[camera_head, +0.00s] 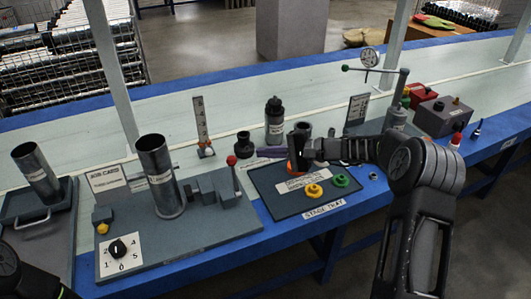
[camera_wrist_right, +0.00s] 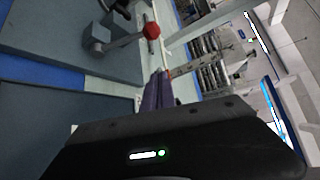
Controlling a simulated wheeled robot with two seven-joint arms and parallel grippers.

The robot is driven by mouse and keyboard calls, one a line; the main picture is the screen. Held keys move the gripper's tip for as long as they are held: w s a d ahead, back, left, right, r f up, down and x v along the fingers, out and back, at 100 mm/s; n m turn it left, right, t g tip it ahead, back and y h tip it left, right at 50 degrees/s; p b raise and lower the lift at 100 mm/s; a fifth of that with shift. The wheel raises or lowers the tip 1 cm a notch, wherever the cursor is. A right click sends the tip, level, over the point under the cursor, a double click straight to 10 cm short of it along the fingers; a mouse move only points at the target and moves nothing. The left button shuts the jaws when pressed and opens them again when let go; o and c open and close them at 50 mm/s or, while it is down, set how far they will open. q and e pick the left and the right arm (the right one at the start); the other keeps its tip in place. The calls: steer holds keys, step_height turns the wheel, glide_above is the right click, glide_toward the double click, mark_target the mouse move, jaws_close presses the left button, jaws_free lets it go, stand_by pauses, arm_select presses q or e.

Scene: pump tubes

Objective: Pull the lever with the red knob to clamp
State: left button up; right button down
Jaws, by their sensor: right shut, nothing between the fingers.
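The red knob (camera_head: 231,160) tops a thin upright lever (camera_head: 236,178) beside the grey clamp block (camera_head: 205,188) on the left fixture plate. A metal tube (camera_head: 160,175) stands upright on that plate, left of the clamp. My right gripper (camera_head: 262,152) reaches in from the right over the stage tray. Its purple fingers are shut and empty, pointing at the knob with a small gap. In the right wrist view the red knob (camera_wrist_right: 151,30) lies beyond the shut fingers (camera_wrist_right: 157,90), apart from them. My left gripper is out of view; only part of my left arm shows at the lower left.
The stage tray (camera_head: 262,187) holds yellow (camera_head: 314,191) and green (camera_head: 340,180) parts. A black bottle (camera_head: 274,120) and a small black part (camera_head: 244,144) stand behind it. Another tube (camera_head: 37,172) leans at far left.

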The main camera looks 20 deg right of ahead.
mark_target(234, 174)
steer(key=w+a, duration=0.1)
steer(key=a, duration=0.6)
steer(key=shift+a+f, duration=0.2)
steer(key=shift+f, duration=0.15)
steer(key=shift+w, duration=0.1)
